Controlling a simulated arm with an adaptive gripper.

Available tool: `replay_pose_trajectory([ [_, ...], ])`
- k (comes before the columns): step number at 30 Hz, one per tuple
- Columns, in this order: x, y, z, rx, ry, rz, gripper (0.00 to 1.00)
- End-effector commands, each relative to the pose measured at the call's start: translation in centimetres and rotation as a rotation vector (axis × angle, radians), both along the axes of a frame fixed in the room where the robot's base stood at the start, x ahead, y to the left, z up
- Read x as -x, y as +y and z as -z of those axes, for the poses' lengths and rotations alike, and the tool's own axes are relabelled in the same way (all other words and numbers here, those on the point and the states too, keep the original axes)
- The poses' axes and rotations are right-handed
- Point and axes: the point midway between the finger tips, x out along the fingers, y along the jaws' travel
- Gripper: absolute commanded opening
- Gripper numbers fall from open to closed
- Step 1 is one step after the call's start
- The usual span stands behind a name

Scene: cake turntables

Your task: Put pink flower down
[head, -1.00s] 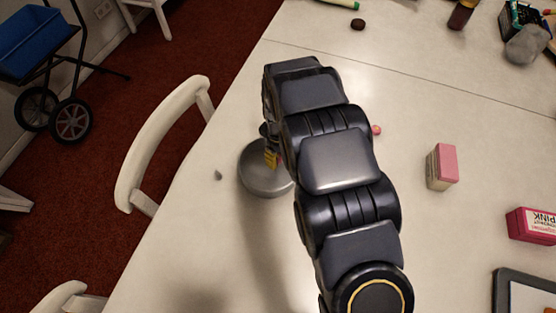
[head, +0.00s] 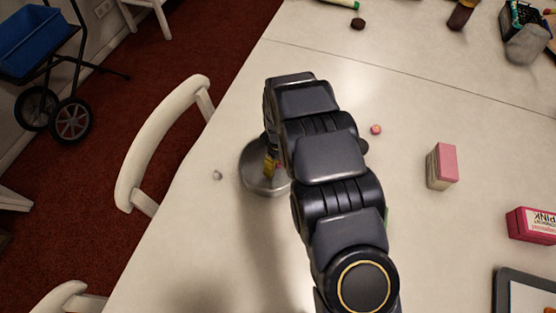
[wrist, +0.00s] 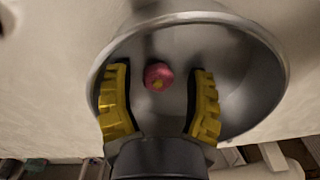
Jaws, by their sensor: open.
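The pink flower (wrist: 158,76) is a small round pink piece with a yellow centre. In the wrist view it sits within the outline of a round grey metal dish (wrist: 245,80), between my fingertips and apart from both. I cannot tell whether it touches the dish floor. My gripper (wrist: 160,98) is open, with one yellow-padded finger on each side of the flower. In the head view the metal dish (head: 252,181) stands near the table's left edge. One yellow finger of my gripper (head: 270,167) shows over it; my arm hides the rest, and the flower is not clear there.
A small pink round piece (head: 376,129) and a pink-topped block (head: 442,167) lie right of my arm. A pink box (head: 532,224) is at the far right. A small grey piece (head: 217,175) lies left of the dish. A white chair (head: 160,140) stands beyond the table's left edge.

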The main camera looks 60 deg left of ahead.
Motion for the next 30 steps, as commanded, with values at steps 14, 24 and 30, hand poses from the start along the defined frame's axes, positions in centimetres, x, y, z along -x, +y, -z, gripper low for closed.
replay_pose_trajectory([
  [14,0.0,0.1,-5.5,-0.004,-0.001,0.0,0.54],
  [24,0.0,0.1,-11.9,-0.005,-0.002,0.001,0.54],
  [30,0.0,0.0,-12.4,0.0,0.0,0.0,0.54],
])
